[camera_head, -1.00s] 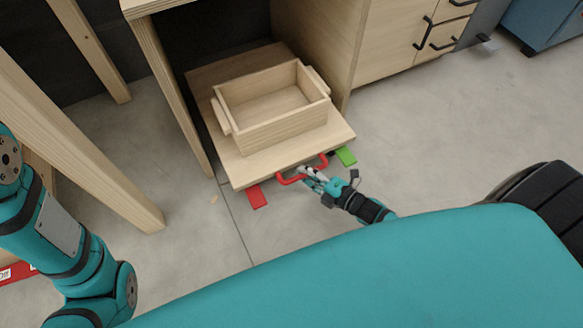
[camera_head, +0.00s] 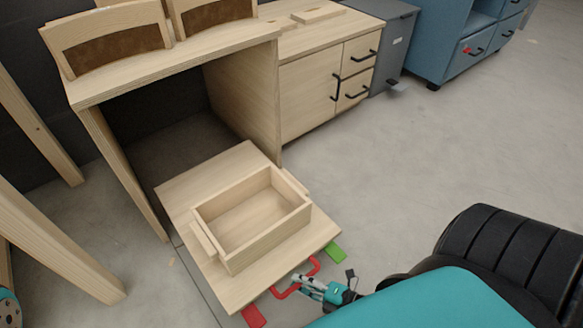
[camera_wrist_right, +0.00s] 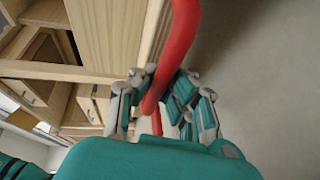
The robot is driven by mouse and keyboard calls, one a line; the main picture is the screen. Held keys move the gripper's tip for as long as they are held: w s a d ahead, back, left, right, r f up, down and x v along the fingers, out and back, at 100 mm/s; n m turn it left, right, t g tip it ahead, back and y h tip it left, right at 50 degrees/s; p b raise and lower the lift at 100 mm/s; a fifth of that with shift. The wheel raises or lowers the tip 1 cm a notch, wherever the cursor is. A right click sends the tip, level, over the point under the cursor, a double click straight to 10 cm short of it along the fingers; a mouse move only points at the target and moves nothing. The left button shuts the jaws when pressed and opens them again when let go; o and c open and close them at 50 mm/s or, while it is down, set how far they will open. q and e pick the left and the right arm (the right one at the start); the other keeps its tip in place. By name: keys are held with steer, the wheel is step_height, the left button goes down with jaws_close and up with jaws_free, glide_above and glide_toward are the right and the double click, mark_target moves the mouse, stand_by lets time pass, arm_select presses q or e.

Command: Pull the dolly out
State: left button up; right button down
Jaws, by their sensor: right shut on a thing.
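The dolly (camera_head: 250,292) is a flat pale wooden platform, partly inside the bay under a wooden bench and partly out on the floor. An open wooden box (camera_head: 262,238) with side grips sits on it and looks empty. A red handle (camera_head: 314,266) is on the dolly's front edge; it shows large in the right wrist view (camera_wrist_right: 184,40). My right gripper (camera_head: 302,283) is shut on this handle, and its fingers wrap the red bar in the right wrist view (camera_wrist_right: 160,98). My left gripper is out of view.
The bench (camera_head: 180,62) has side panels flanking the bay and chair-back pieces (camera_head: 110,40) on top. A drawer cabinet (camera_head: 325,85) stands to its right. A red tab (camera_head: 253,317) and green tab (camera_head: 336,251) show at the dolly's front.

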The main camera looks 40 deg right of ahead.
steer(key=shift+s+r, duration=0.1)
steer(key=shift+s, duration=0.8)
steer(key=c, duration=1.3)
jaws_free()
steer(key=shift+s, duration=0.1)
steer(key=v, duration=1.1)
steer(key=shift+s+d+r, duration=0.15)
steer(key=shift+s+d, duration=0.05)
steer(key=shift+s, duration=0.15)
